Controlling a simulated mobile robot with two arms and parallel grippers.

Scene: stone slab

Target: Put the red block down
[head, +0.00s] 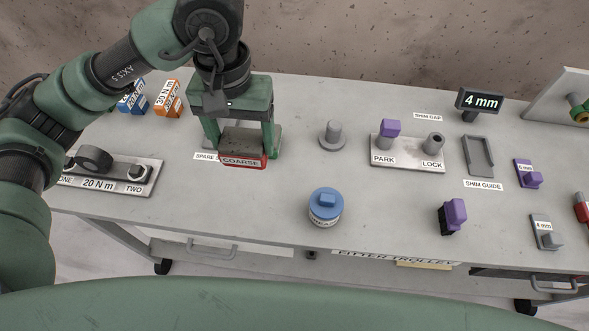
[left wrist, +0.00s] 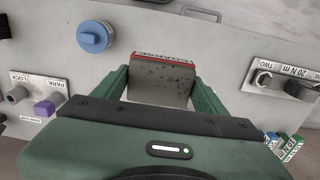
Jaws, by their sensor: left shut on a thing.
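The red block (head: 243,162) is a sanding block with a grey gritty face up, a red edge and a COARSE label. My left gripper (head: 241,142) is shut on it from above, one finger on each side. In the left wrist view the block (left wrist: 160,82) lies between the two green fingers, its red edge at the far side. It is at or just above the trolley top (head: 270,195), beside a SPARE label (head: 205,156) that it partly covers. I cannot tell whether its underside touches. My right gripper is not in view.
A torque plate (head: 110,178) stands at left, with orange (head: 167,98) and blue boxes behind. A blue-capped jar (head: 325,205), a grey peg (head: 334,134) and the PARK/LOCK plate (head: 405,152) stand to the right. The trolley top in front of the block is clear.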

